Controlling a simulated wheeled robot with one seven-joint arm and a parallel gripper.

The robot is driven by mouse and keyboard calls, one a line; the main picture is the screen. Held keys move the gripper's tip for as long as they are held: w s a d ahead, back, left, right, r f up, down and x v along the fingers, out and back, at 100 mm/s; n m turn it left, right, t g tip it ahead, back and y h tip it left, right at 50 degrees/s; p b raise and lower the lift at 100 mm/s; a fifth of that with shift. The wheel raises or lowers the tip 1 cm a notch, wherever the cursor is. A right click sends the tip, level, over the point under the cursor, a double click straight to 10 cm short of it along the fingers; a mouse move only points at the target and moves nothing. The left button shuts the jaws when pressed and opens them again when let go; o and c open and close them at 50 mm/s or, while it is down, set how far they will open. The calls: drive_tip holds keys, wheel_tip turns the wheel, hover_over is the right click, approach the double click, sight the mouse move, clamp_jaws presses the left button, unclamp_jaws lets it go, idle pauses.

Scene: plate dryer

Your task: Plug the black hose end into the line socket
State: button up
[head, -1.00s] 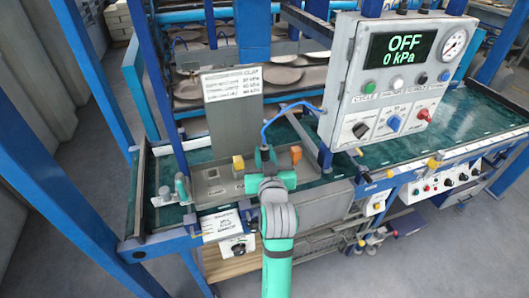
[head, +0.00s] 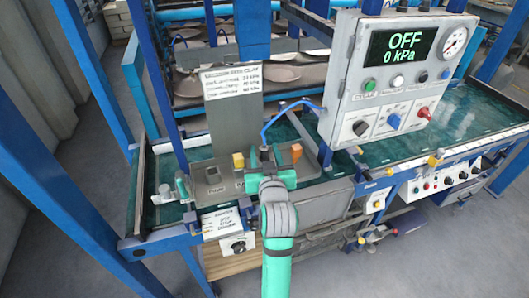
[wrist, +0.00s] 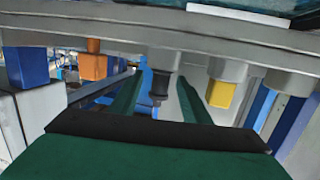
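My gripper (head: 265,163) is at the grey socket block (head: 215,183) on the front ledge. In the wrist view its two green fingers (wrist: 163,95) stand apart, one on each side of the black hose end (wrist: 160,86), with a visible gap to each finger. The black end meets a grey round fitting (wrist: 164,58) on the block, in line with it; how deep it sits I cannot tell. A blue hose (head: 285,106) runs from the control box down to the gripper. A yellow cap (head: 238,160) and an orange cap (head: 296,152) flank it. The socket labels are not readable enough.
The control box (head: 400,75) at the right reads OFF, 0 kPa. A grey sign plate (head: 235,120) stands behind the block. A small grey-green handled part (head: 182,186) is at the left. Blue frame posts (head: 45,190) rise at the left. The green bed (head: 455,115) at the right is mostly clear.

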drive_tip(key=v, duration=1)
drive_tip(key=shift+s, duration=0.4)
drive_tip(key=shift+s+d, duration=0.1)
